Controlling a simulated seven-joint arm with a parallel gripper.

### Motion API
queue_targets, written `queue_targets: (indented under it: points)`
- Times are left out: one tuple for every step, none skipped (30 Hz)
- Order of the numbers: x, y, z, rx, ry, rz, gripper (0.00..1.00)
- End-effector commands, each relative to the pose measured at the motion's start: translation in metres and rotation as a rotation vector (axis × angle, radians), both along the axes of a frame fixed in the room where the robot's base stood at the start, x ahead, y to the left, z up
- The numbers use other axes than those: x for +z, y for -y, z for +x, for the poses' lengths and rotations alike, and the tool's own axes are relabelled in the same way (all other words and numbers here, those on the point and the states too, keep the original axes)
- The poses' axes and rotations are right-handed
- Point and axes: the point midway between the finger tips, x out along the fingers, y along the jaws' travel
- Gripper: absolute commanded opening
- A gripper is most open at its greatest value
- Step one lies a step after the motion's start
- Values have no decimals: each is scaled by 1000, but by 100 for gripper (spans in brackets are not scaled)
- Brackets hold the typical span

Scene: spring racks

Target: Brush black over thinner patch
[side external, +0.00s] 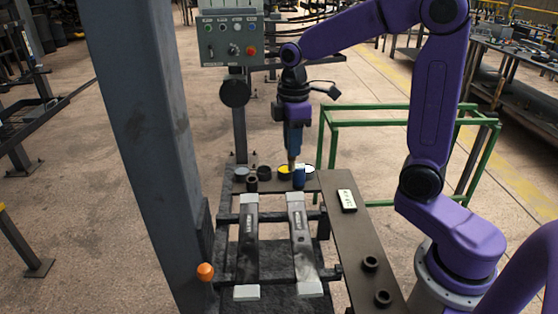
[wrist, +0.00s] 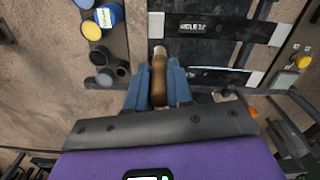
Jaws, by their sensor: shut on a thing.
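My gripper (side external: 293,152) is shut on a brush (wrist: 158,80) with a brown wooden handle and a pale tip. It is above the row of paint pots at the back of the rack. A yellow-topped pot (side external: 284,171), a black-topped pot (side external: 264,173) and a blue can (side external: 299,177) stand there. Two dark bars with pale grey ends lie on the rack: a left bar (side external: 248,250) and a right bar (side external: 303,245). The right bar looks greyer and patchier than the left. In the wrist view a dark labelled bar (wrist: 215,27) lies beyond the brush tip.
A dark plate (side external: 357,240) right of the bars carries a small labelled box (side external: 347,200) and two black rings. A thick grey post (side external: 150,150) stands at left, with an orange knob (side external: 205,270) beside it. A control box (side external: 230,38) hangs behind, and a green frame (side external: 400,125) stands right.

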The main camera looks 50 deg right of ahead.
Motion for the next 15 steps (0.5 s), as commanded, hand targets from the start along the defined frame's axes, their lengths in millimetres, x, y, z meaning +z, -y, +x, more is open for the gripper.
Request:
queue_targets:
  points:
    - [0,0,1,0,0,0,0]
    - [0,0,2,0,0,0,0]
    - [0,1,5,-1,0,0,0]
    - [0,2,9,-1,1,-1,0]
    - [0,2,12,-1,0,0,0]
    - [0,4,19,-2,0,0,0]
    - [-1,5,25,-2,-1,0,0]
    - [-1,7,31,-3,0,0,0]
    - [-2,9,41,-3,-1,0,0]
    - [-3,11,49,-2,-1,0,0]
    - [-5,14,57,-4,-3,-1,0]
    - [-6,17,68,-4,-3,-1,0]
    - [-8,20,76,-3,-3,-1,0]
    - [-10,23,83,-4,-2,0,0]
    - [-12,27,93,-4,-1,0,0]
